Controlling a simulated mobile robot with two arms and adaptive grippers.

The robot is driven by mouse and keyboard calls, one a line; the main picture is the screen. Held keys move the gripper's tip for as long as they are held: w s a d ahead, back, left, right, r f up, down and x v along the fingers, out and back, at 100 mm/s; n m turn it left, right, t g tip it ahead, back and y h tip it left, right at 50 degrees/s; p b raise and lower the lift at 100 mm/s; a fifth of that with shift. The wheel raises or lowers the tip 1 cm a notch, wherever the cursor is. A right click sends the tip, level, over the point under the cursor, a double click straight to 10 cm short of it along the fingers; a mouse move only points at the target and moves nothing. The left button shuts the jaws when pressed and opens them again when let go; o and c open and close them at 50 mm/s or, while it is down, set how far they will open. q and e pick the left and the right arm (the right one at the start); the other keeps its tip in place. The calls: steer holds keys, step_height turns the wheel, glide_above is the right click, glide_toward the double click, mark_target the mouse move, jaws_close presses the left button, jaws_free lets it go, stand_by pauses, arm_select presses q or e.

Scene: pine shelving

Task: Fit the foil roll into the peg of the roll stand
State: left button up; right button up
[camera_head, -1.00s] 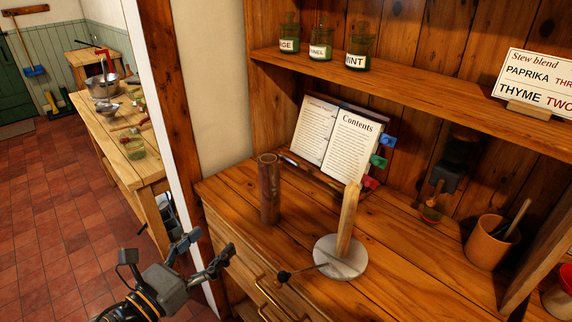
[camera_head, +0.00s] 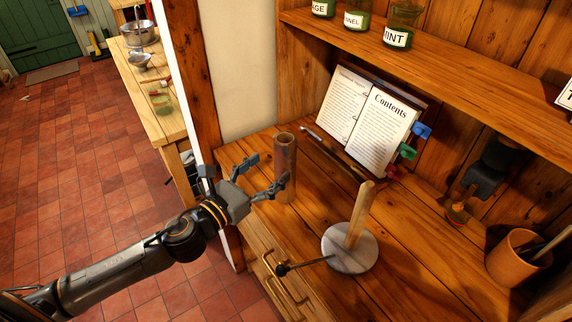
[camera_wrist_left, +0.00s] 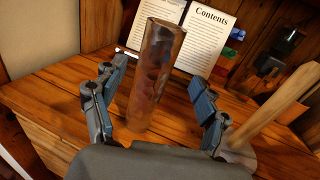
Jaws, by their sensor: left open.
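The foil roll (camera_head: 285,168) is a rusty brown cylinder standing upright on the wooden counter; it also shows in the left wrist view (camera_wrist_left: 157,75). The roll stand (camera_head: 350,250) has a round pale base, and its wooden peg (camera_head: 358,215) is bare and leans in the picture. The stand is to the right of the roll. My left gripper (camera_head: 267,172) is open and empty, just left of the roll. In the left wrist view the open fingers (camera_wrist_left: 158,82) lie either side of the roll, which is ahead of them. Contact cannot be told. My right gripper is not in view.
An open book (camera_head: 368,120) on a rest with coloured tabs stands behind the roll. A clay pot (camera_head: 515,258) with utensils and a dark device (camera_head: 490,172) are at right. Green jars (camera_head: 402,25) stand on the shelf above.

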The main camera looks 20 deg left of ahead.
mark_target(278, 160)
arm_select(q)
steer(key=shift+x, duration=0.9)
steer(key=p+x, duration=0.2)
steer(key=x, duration=0.2)
steer(key=shift+w+a, duration=0.15)
steer(key=shift+w+d+f, duration=0.2)
steer(key=shift+w+d, duration=0.05)
steer(key=shift+w, duration=0.3)
steer(key=shift+r, duration=0.1)
jaws_close()
